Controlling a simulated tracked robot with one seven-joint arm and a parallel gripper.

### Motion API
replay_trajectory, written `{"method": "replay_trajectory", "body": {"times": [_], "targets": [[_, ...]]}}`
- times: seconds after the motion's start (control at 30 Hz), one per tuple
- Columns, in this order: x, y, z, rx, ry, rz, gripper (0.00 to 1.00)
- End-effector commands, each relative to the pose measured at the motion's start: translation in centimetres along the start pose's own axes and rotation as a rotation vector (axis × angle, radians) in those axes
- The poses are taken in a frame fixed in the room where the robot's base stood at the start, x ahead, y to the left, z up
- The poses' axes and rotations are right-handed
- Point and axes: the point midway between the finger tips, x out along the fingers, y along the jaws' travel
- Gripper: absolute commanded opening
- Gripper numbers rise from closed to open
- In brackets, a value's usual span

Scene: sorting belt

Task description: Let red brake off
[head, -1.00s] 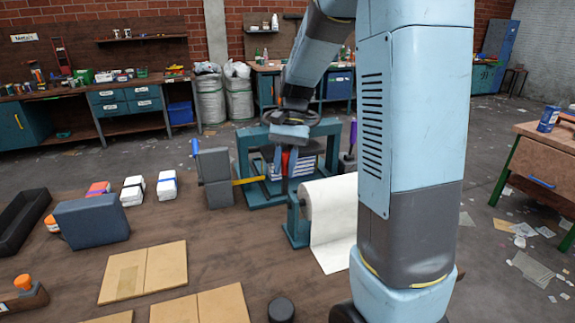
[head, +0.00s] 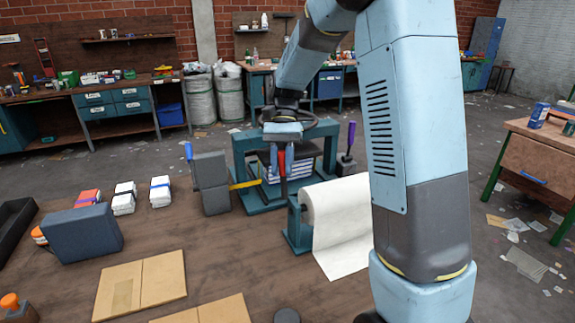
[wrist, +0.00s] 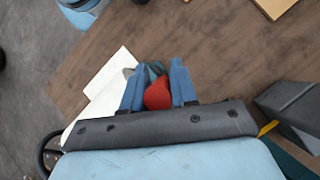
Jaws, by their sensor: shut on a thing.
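The red brake handle (head: 281,162) is at the front of the teal press frame (head: 240,155), on a dark upright lever. My gripper (head: 282,150) is over it from above, with blue fingers on both sides of the red grip. In the wrist view the red handle (wrist: 157,97) sits between the two blue fingers of my gripper (wrist: 158,88), which are shut on it. The lower end of the lever is hard to make out.
A grey block with a blue-handled lever (head: 189,151) and a yellow bar (head: 245,184) stand left of the press. A white paper roll (head: 338,210) is close on the right, and a purple-handled tool (head: 351,135) stands behind it. Cardboard sheets (head: 140,285) lie in front.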

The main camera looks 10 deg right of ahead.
Motion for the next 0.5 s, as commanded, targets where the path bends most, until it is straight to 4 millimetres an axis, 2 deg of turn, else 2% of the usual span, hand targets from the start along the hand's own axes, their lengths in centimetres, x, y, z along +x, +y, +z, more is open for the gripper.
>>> {"method": "replay_trajectory", "body": {"times": [0.2,0.23,0.4,0.5], "targets": [[-0.10,-0.21,0.02,-0.003,0.003,-0.004,0.00],[-0.11,-0.21,0.02,-0.003,0.003,-0.004,0.30],[-0.09,-0.15,0.01,-0.002,0.003,-0.003,0.46],[-0.07,-0.12,0.00,-0.002,0.003,-0.002,0.48]]}}
